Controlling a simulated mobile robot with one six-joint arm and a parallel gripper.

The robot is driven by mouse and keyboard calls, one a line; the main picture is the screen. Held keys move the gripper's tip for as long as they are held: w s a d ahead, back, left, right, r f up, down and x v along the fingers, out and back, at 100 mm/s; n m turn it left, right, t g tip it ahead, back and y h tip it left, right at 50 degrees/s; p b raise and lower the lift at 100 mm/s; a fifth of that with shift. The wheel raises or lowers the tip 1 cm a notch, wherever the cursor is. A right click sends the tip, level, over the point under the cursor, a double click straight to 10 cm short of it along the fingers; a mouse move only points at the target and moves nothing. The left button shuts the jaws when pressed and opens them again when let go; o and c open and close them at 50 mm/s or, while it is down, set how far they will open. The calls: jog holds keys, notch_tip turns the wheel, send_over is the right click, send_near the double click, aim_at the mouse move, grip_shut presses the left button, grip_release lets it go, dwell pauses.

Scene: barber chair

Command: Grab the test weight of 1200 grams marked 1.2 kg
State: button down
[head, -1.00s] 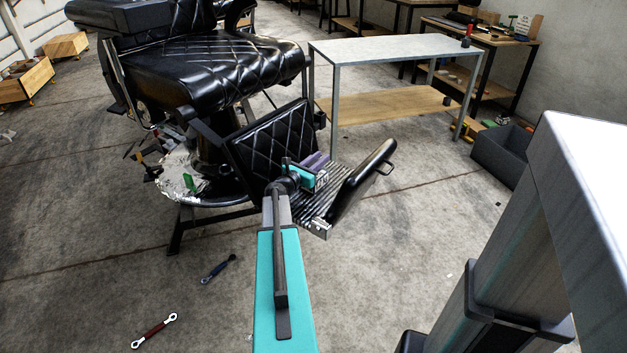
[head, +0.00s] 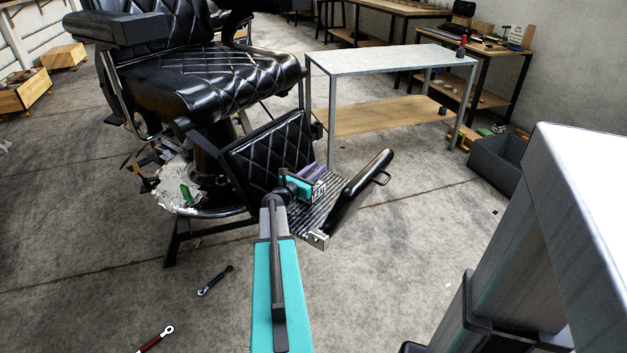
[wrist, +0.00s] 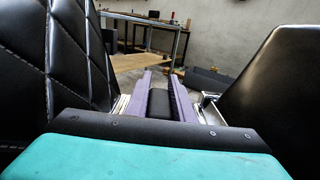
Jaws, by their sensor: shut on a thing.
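My gripper (wrist: 161,75) has two purple fingers pointing away from the wrist view. They are shut on a dark, black-looking block (wrist: 160,104), which is the test weight; no marking on it can be read here. In the head view my gripper (head: 312,168) is just above the ribbed metal footrest (head: 327,212) of the barber chair, between the quilted black leg pad and the tilted black foot pad. The weight is not clearly told apart in the head view. I cannot tell whether it touches the footrest.
The quilted leg pad (head: 268,152) stands close left of my gripper, and the foot pad (head: 362,188) close right. The chair seat (head: 205,82) is above left. A metal table (head: 390,61) stands behind. Wrenches (head: 214,281) lie on the floor. Open floor is at right.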

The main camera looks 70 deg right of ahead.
jog(key=shift+r, duration=0.15)
notch_tip(320, 180, up, 28)
jog(key=p, duration=0.5)
dwell(0.3)
